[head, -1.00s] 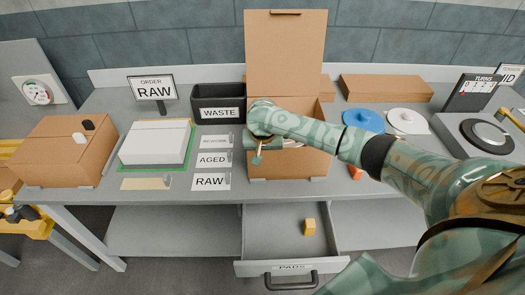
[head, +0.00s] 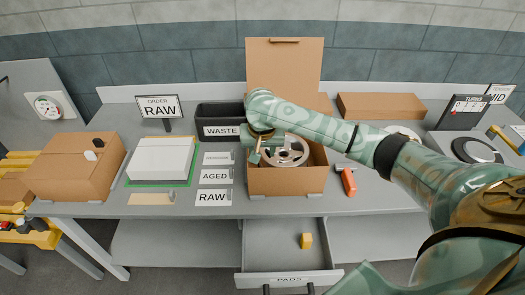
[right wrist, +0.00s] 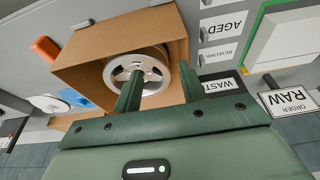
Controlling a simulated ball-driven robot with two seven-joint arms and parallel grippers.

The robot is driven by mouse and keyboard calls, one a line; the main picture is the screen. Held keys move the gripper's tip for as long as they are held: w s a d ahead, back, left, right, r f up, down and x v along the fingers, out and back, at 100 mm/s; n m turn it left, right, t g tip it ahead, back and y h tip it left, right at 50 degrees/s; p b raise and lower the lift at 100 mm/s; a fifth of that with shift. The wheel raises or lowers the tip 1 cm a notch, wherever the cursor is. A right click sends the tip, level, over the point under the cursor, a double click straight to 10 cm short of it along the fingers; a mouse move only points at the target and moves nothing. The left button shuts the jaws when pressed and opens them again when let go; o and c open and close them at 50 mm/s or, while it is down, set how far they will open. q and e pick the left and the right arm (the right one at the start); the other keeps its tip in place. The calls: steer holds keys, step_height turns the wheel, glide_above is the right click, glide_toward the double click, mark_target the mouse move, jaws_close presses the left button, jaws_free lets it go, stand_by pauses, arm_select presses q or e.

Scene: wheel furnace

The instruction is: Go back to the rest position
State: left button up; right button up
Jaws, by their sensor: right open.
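My right arm reaches in from the right in the head view. Its gripper (head: 256,158) hangs at the left edge of the open cardboard box (head: 285,182), and in the right wrist view the two green fingers (right wrist: 158,86) stand apart with nothing between them. A grey spoked wheel (head: 288,152) lies inside the box; it also shows in the right wrist view (right wrist: 138,73), beyond the fingers and not held. My left gripper is not in view.
An open drawer (head: 285,278) holding a yellow block (head: 306,240) sticks out below the bench. An orange-handled tool (head: 348,182) lies right of the box. A black waste bin (head: 220,130), label cards (head: 214,176) and a closed box (head: 75,167) stand left.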

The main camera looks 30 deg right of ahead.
stand_by(0.3)
steer(key=s+a+f+n+t+y, duration=0.1)
steer(key=s+a+f+n+t, duration=0.15)
steer(key=s+a+n, duration=0.3)
steer(key=s+a+f+n+t+y, duration=0.1)
steer(key=s+a+f+n, duration=0.3)
steer(key=s+a, duration=0.25)
steer(key=s+d+r+n+h, duration=0.2)
steer(key=s+d+h, duration=0.1)
steer(key=s+d, duration=0.3)
steer(key=s+d+r+n+h, duration=0.2)
steer(key=s+d, duration=0.2)
steer(key=s, duration=0.4)
steer(key=s+a+f+g+y+b, duration=0.1)
steer(key=s+a+f+y, duration=0.1)
steer(key=f, duration=1.1)
steer(key=s+a+f+g+y, duration=0.1)
steer(key=a+f, duration=0.2)
steer(key=f, duration=1)
steer(key=s+f+m+g+y+b, duration=0.1)
steer(key=s+f+m+g, duration=0.2)
steer(key=s+f, duration=1.5)
steer(key=s, duration=0.3)
steer(key=shift+d+f+m+y, duration=0.15)
steer(key=shift+f+m+y, duration=0.2)
steer(key=shift+y, duration=0.05)
